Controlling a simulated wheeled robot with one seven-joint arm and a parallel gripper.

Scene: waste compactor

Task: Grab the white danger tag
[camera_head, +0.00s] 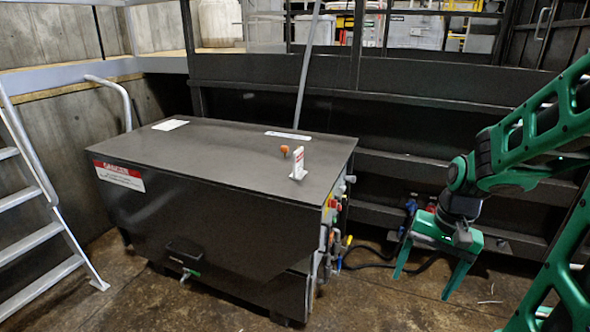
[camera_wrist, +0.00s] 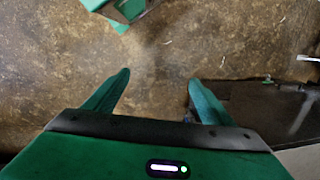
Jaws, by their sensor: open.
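A small white tag (camera_head: 298,162) with faint reddish marks stands upright near the right end of the dark cabinet's top (camera_head: 225,150). It looks like the danger tag, but its print is too small to read. A small orange knob (camera_head: 284,151) is just to its left. My gripper (camera_head: 423,286) is to the right of the cabinet, low above the floor and apart from the tag. Its two green fingers point down, spread and empty. The wrist view also shows my gripper (camera_wrist: 158,78) open over bare brown floor; the tag is not in that view.
A red-and-white label (camera_head: 119,176) is on the cabinet's front, and two flat white sheets (camera_head: 170,125) (camera_head: 288,135) lie on top. Buttons and cables (camera_head: 335,235) line its right side. A metal ladder (camera_head: 40,215) stands left. A dark ribbed wall (camera_head: 420,125) is behind.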

